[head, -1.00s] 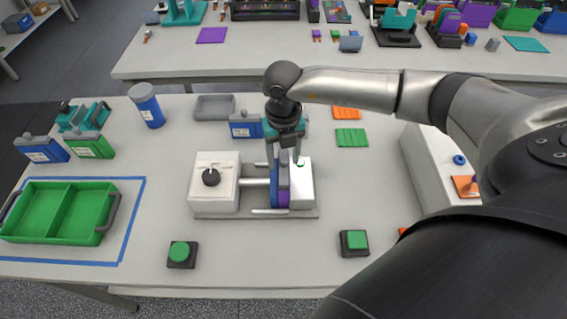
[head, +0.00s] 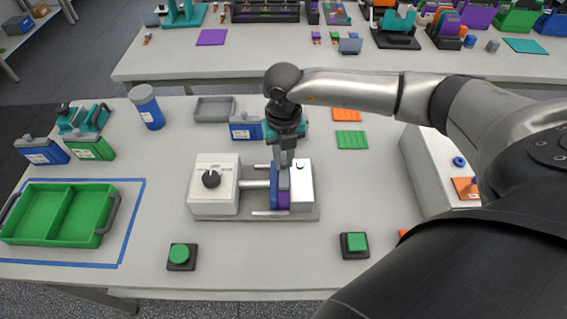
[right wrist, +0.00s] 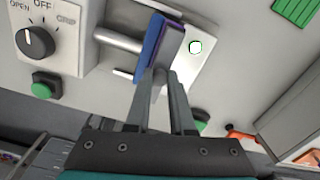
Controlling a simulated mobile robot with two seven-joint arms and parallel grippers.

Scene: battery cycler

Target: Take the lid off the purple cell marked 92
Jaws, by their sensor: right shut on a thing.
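The purple cell (head: 284,197) stands upright in the white fixture, between a blue plate (head: 273,200) and the right white block (head: 301,185). It also shows in the right wrist view (right wrist: 170,42); no number can be read on it. My right gripper (head: 285,165) points down over the cell's top. In the right wrist view its fingers (right wrist: 160,80) are closed in on a small grey part at the cell's top, apparently the lid, which they mostly hide. I cannot tell whether the lid is still seated. My left gripper is out of view.
The fixture's left block (head: 214,185) has a black knob (right wrist: 35,41) marked OPEN, OFF and GRIP. Green buttons stand in front, left (head: 181,255) and right (head: 355,243). A green tray (head: 58,212) is at left.

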